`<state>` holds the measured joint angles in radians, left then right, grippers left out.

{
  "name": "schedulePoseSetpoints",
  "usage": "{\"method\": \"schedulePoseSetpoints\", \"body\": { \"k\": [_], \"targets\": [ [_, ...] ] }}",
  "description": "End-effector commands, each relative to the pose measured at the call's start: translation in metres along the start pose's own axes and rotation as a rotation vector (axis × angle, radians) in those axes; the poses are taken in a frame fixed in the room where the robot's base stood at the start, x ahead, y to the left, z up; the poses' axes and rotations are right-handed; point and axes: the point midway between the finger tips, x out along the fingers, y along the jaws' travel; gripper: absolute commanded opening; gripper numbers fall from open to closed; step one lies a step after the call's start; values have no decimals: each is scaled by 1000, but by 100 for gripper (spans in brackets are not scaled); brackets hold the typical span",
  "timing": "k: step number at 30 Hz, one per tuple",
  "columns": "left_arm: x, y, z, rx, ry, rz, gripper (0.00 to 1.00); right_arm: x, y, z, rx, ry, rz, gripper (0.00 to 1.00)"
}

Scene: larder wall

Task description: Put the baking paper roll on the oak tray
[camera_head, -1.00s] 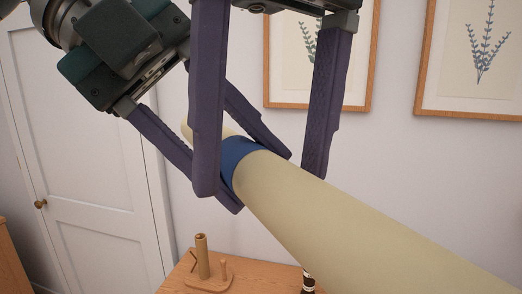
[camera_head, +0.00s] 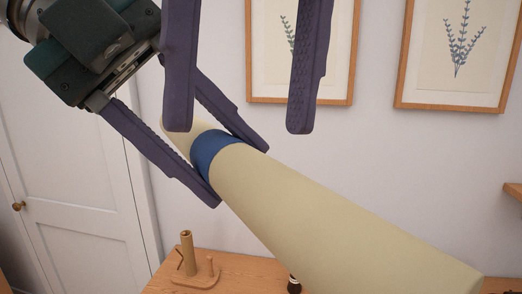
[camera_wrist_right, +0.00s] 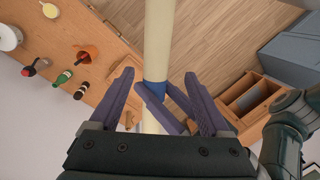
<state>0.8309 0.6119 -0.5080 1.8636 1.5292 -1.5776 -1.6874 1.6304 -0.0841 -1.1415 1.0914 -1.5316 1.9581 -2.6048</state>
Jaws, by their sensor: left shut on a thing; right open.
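The baking paper roll (camera_head: 330,220) is a long cream tube with a blue band, held aslant in the air. It runs from the centre to the lower right of the head view, and it also shows in the right wrist view (camera_wrist_right: 158,35). My left gripper (camera_head: 238,174) is shut on the roll at the blue band. My right gripper (camera_head: 239,129) is open and empty just above the band; in the right wrist view its fingers (camera_wrist_right: 158,76) stand on either side of the roll's line.
A wooden sideboard top (camera_head: 240,268) lies below, with a wooden peg stand (camera_head: 187,255) and a dark bottle (camera_head: 294,284).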

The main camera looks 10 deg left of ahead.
Motion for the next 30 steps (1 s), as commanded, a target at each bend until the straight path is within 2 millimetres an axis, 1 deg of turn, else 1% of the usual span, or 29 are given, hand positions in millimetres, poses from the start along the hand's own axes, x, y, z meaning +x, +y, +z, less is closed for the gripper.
{"method": "schedulePoseSetpoints", "body": {
  "k": [1, 5, 11, 18, 21, 25, 30],
  "targets": [
    [0, 0, 0, 1, 0, -1, 0, -25, -2, -4, -17, 73, 54, 81],
    [0, 0, 0, 1, 0, -1, 0, -3, 0, -6, -16, 75, 52, 81],
    [0, 0, 0, 0, 0, -1, 0, 43, 4, -8, -11, 70, 51, 81],
    [-54, -1, 1, 0, -6, -3, 0, 44, 4, -9, -9, 71, 55, 81],
    [-73, 0, 1, 0, -5, -2, 0, 44, 6, -8, -6, 68, 59, 81],
    [-92, 0, 0, 1, -2, 0, 0, 45, 8, -8, -1, 66, 62, 81],
    [-105, 0, 0, 1, 0, 2, 0, 44, 8, -8, 0, 66, 62, 81]
  ]
}}
